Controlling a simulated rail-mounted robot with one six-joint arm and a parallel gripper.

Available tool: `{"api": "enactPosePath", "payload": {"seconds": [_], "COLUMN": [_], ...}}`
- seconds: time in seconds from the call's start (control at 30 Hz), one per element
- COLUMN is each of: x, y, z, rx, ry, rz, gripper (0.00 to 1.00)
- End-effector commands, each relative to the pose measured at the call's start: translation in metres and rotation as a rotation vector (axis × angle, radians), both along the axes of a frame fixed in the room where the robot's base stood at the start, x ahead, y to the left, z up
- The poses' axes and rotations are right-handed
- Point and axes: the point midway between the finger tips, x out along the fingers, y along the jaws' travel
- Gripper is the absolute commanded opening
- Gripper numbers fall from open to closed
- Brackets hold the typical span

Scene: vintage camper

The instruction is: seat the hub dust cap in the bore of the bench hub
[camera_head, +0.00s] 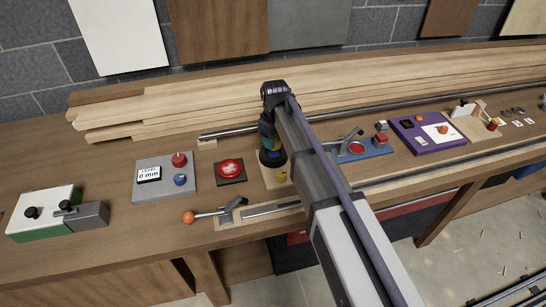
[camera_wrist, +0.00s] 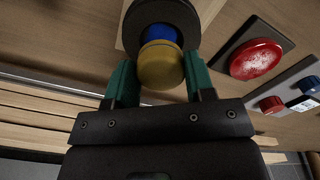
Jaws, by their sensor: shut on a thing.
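My gripper (camera_wrist: 161,78) has green fingers and is shut on a round yellow cap (camera_wrist: 161,66), which I take as the hub dust cap. A blue part (camera_wrist: 160,33) shows directly beyond the cap; I cannot tell whether it belongs to the cap. Behind it is the black round bench hub (camera_wrist: 190,17) on a pale wooden board. The cap overlaps the hub's middle in this view, and its far end is hidden, so I cannot tell whether it touches the bore. In the head view, my gripper (camera_head: 269,143) is just above the dark hub (camera_head: 272,158).
A red button (camera_head: 230,169) on a dark plate and a grey level panel (camera_head: 164,184) are left of the hub. An orange-knobbed lever (camera_head: 205,215) lies in front. A blue fixture (camera_head: 360,150) and purple panel (camera_head: 427,132) stand right. Long planks (camera_head: 200,105) lie behind.

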Motion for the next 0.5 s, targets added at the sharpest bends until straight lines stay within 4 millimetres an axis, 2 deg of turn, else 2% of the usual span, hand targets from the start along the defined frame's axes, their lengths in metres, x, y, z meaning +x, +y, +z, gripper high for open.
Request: {"api": "enactPosePath", "payload": {"seconds": [0.07, 0.27, 0.5], "x": [0.000, 0.000, 0.000], "y": [0.000, 0.000, 0.000], "z": [-0.001, -0.039, -0.034], "rx": [0.000, 0.000, 0.000], "ry": [0.000, 0.000, 0.000], "rz": [0.000, 0.000, 0.000], "gripper": [0.25, 0.25, 0.25]}}
